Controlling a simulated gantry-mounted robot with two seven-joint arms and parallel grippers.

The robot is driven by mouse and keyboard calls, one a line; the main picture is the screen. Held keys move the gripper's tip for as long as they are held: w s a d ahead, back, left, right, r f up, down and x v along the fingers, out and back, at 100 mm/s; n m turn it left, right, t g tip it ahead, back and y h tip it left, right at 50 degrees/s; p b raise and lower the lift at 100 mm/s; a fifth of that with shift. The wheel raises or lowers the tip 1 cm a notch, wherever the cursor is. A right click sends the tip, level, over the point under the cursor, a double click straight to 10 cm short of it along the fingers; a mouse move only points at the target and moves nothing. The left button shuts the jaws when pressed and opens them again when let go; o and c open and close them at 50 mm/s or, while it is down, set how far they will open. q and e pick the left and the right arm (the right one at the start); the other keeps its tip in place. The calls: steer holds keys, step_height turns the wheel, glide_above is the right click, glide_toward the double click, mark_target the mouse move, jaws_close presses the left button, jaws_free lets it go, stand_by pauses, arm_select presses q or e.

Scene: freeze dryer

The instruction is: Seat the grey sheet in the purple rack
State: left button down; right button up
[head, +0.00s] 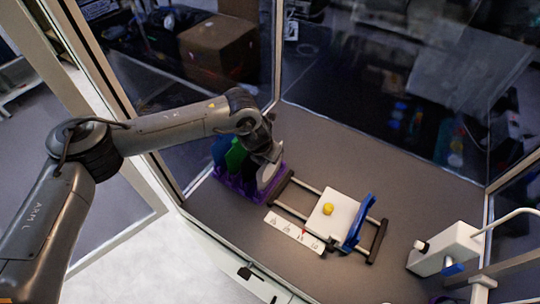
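The purple rack (231,187) stands on the grey floor of the enclosure, near its left glass wall. A blue sheet (219,150) and a green sheet (236,156) stand upright in its left part. A pale grey rounded piece (268,175), which looks like the grey sheet, shows at the rack's right end, right below my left gripper (262,160). The gripper points down over the rack; its fingertips are dark and partly hidden, so its grip and how deep the grey piece sits cannot be made out. My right gripper is out of view.
Right of the rack is a frame with rails (296,211), a white block with a yellow knob (327,209) and a blue plate (357,222). A white labelled strip (294,231) lies in front. A white device (445,249) stands far right. The floor behind is clear.

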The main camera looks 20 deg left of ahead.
arm_select(q)
steer(key=c, duration=0.9)
jaws_free()
steer(key=shift+s+r+p, duration=0.2)
steer(key=shift+r+p, duration=0.4)
steer(key=shift+r, duration=0.05)
steer(key=shift+p+v, duration=1.8)
steer(key=shift+v, duration=0.5)
steer(key=shift+s, duration=0.1)
